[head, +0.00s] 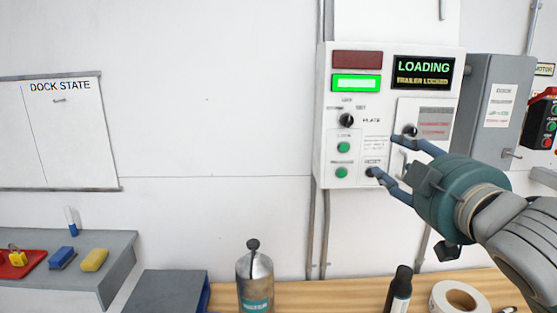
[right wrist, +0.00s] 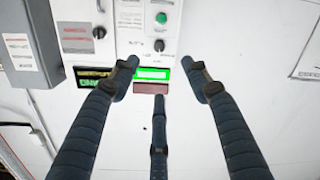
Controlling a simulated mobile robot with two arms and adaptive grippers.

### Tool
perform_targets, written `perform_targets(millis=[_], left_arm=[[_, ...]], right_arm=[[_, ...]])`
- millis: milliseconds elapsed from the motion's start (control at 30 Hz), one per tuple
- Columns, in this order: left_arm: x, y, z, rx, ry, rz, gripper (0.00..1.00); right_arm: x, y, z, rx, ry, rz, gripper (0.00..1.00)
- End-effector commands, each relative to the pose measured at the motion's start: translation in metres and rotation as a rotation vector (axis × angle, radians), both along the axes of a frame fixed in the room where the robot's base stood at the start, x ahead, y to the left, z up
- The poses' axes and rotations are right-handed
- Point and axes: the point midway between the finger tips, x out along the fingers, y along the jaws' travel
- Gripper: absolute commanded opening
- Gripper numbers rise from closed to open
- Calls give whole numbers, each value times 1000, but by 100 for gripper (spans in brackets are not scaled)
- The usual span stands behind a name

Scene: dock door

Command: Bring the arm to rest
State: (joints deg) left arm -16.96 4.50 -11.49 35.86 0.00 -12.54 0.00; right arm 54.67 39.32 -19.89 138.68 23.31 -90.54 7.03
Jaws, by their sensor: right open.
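My right gripper (head: 384,156) reaches in from the right in the head view, its fingers spread and empty in front of the white control panel (head: 325,150). One fingertip overlaps the panel near its lower black knob (head: 371,172), another near the knob (head: 410,130); whether they touch cannot be told. In the right wrist view the gripper (right wrist: 160,75) is open, with its fingers apart and the panel (right wrist: 130,35) beyond, seen upside down. The display (head: 423,71) reads LOADING, TRAILER LOCKED, and a green light (head: 356,83) is lit. My left gripper is not in view.
A grey box (head: 495,110) and a red control box (head: 542,120) are right of the panel. Below are a wooden bench (head: 345,292), a metal bottle (head: 255,280), a black-capped bottle (head: 398,290) and a tape roll (head: 460,297).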

Motion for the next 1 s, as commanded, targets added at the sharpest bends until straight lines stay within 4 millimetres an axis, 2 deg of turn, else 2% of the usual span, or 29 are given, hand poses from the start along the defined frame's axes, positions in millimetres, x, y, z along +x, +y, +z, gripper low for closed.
perform_targets(millis=[67,267,467,567,667,767,800,900,1000], left_arm=[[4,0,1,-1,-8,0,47],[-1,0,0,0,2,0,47],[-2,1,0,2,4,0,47],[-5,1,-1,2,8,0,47],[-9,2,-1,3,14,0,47],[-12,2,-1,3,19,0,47],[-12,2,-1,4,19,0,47],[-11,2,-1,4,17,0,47],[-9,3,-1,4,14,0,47]], right_arm=[[2,2,-14,7,24,4,47],[6,6,-50,28,86,7,47],[7,12,-110,64,192,8,47],[3,15,-151,88,264,4,47],[-7,18,-202,120,356,-5,47],[-28,21,-269,165,482,-29,47],[-40,21,-298,182,540,-42,47],[-78,21,-365,224,676,-84,47],[-121,19,-420,258,804,-134,47]])
